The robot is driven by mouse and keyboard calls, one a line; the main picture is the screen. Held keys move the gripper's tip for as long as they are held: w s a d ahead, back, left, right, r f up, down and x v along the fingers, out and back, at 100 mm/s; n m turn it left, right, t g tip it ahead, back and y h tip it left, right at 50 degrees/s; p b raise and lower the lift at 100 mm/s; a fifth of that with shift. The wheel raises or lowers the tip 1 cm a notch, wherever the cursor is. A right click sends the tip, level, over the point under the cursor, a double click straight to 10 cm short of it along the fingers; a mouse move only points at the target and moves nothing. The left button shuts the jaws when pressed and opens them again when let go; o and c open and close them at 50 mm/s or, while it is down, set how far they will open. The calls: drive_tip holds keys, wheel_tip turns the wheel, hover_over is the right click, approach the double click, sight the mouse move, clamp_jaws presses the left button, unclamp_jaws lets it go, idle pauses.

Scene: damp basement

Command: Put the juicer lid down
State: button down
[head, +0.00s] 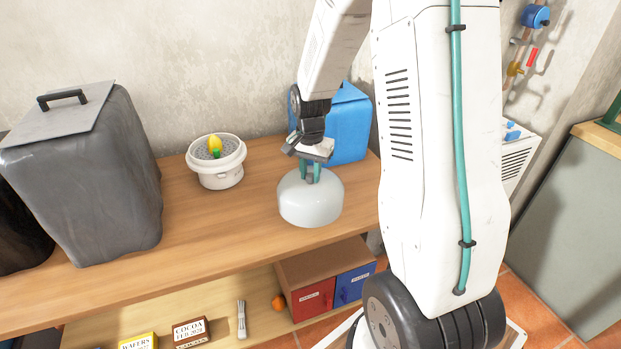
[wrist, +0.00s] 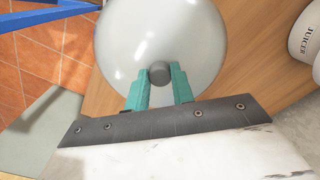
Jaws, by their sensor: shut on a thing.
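The juicer lid (head: 311,202) is a pale, translucent white dome with a dark grey knob on top. In the wrist view the lid (wrist: 160,35) fills the upper middle, and its knob (wrist: 158,73) sits between the teal fingers. My gripper (head: 310,174) is shut on the knob from above. The lid is upright at the right end of the wooden top; whether it touches the wood I cannot tell. The white juicer (head: 220,171) stands open to the left, with a yellow and green thing in its bowl. Its side, lettered JUICER, shows in the wrist view (wrist: 308,45).
A blue box-like thing (head: 345,125) stands behind the lid. A large grey covered bin (head: 90,180) stands at the left. Bare wood (head: 220,220) lies between juicer and lid. The lower shelf holds boxes and red and blue drawers (head: 313,301).

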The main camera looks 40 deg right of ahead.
drive_tip(key=shift+w+d+f, duration=0.1)
drive_tip(key=shift+w+d, duration=0.6)
drive_tip(key=shift+w, duration=0.05)
drive_tip(key=shift+f, duration=1.7)
drive_tip(key=shift+f, duration=0.15)
drive_tip(key=c, duration=1.2)
unclamp_jaws()
